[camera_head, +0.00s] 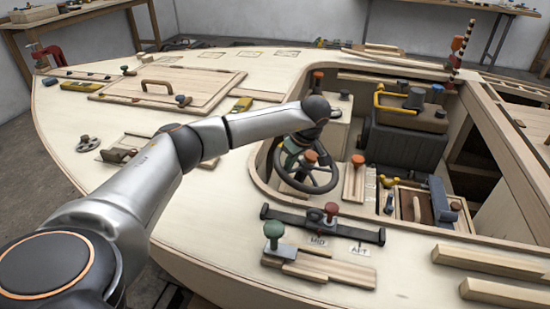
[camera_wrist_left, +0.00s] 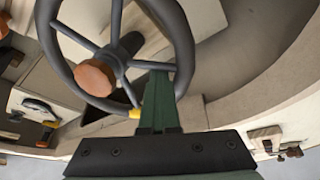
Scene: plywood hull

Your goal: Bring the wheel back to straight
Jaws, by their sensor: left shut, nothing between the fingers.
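The dark steering wheel (camera_head: 318,190) stands in the cockpit opening of the plywood hull. In the left wrist view the wheel (camera_wrist_left: 186,50) fills the upper left, with thin spokes and an orange-brown knob (camera_wrist_left: 95,77) at its middle. My left gripper (camera_head: 290,158) is at the wheel's left side in the head view, partly hidden by my own wrist. In the left wrist view its green fingers (camera_wrist_left: 159,82) are shut, with nothing seen between them. They reach across the rim beside a spoke; I cannot tell whether they touch it. My right gripper is not in view.
A black bar with a red knob (camera_head: 331,211) and MID and AFT labels lies on the deck in front of the wheel. A green-knobbed lever (camera_head: 273,234) stands nearer. A dark box with a yellow handle (camera_head: 402,139) sits behind, to the right.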

